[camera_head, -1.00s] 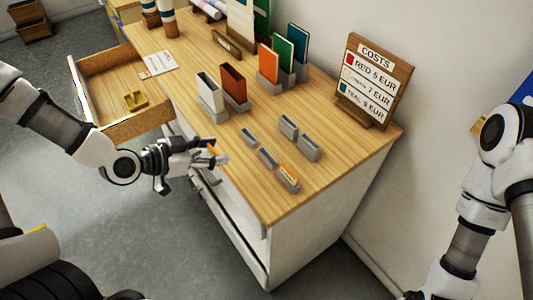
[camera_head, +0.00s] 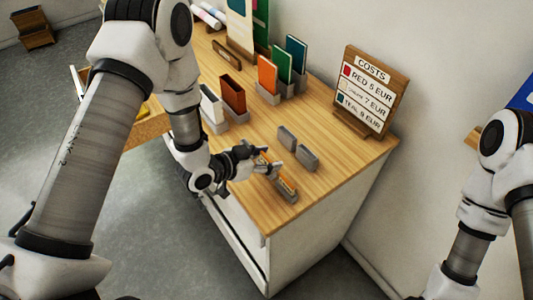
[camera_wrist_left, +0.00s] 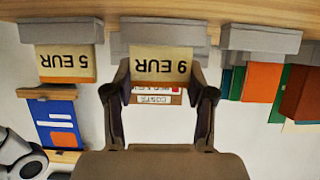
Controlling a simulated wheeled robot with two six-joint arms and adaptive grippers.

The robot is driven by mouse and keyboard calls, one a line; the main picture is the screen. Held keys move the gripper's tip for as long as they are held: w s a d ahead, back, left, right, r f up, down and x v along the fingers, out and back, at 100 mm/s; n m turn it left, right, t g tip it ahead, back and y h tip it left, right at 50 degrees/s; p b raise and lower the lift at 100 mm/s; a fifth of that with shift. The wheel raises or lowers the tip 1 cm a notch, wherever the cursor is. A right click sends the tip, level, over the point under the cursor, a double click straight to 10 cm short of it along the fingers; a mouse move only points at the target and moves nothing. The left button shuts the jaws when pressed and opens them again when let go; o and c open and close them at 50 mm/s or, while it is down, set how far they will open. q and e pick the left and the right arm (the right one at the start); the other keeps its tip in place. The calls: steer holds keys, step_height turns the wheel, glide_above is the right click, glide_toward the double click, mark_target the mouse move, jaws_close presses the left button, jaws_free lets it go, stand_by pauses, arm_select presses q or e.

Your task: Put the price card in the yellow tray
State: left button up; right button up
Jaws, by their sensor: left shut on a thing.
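My left gripper (camera_head: 268,165) is at the small grey holders near the table's front edge. It is shut on a cream price card with an orange edge. In the left wrist view, which is upside down, this card (camera_wrist_left: 161,66) reads "9 EUR" between the fingertips (camera_wrist_left: 160,90). It lines up with the middle grey holder (camera_wrist_left: 135,35); I cannot tell whether it is seated in it. Another card (camera_wrist_left: 65,62) reads "5 EUR" at the left holder. The yellow tray (camera_head: 144,109) in the open drawer is mostly hidden behind my left arm. My right gripper is out of view.
The open drawer (camera_head: 150,131) sticks out at the table's left. Coloured books (camera_head: 267,76) stand in holders behind the gripper. Two empty grey holders (camera_head: 306,157) are just right of it. A costs sign (camera_head: 368,90) stands at the back right. The right tabletop is clear.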

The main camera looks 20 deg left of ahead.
arm_select(q)
steer(key=shift+f, duration=0.1)
steer(key=o, duration=0.7)
steer(key=shift+o, duration=0.2)
